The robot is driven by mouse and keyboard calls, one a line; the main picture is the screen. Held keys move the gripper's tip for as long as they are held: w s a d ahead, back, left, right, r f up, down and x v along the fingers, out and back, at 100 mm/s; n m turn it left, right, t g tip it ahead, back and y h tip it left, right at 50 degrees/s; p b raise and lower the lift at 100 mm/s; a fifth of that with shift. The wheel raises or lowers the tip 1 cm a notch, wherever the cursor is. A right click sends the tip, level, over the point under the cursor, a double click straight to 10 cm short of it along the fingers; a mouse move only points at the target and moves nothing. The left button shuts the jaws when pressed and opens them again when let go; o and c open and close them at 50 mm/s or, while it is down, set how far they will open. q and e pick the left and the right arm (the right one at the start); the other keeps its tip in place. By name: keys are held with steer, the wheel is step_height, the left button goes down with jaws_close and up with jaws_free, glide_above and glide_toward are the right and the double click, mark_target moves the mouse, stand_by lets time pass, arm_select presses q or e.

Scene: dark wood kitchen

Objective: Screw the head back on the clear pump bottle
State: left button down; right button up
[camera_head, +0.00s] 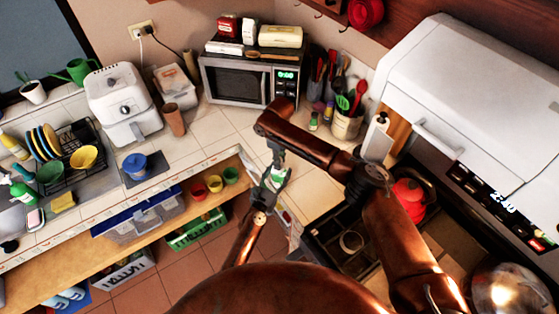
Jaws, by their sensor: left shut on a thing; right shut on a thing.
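My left gripper (266,190) reaches up from the bottom centre, near the counter's corner. It is shut on a small pale, clear-looking thing (279,174), which appears to be the clear pump bottle. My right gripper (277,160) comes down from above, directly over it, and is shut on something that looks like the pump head. The fingers hide most of both parts. They are close together, one above the other. At this size I cannot tell whether head and bottle touch or how the threads sit.
A microwave (248,80) stands behind, with a utensil crock (347,124) to its right. A white dispenser bottle (377,138) stands by the range hood. An open drawer (325,242) is below right. Coloured cups (214,183) sit on the shelf at left. The counter before the microwave is clear.

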arm_select(q)
steer(key=shift+d, duration=0.1)
arm_select(e)
steer(key=shift+a, duration=0.1)
jaws_close()
steer(key=shift+w+r+m, duration=0.1)
steer(key=shift+m, duration=0.6)
steer(key=o, duration=1)
jaws_free()
steer(key=shift+o, duration=0.2)
step_height(320, 180, up, 12)
arm_select(q)
steer(key=c, duration=0.9)
jaws_free()
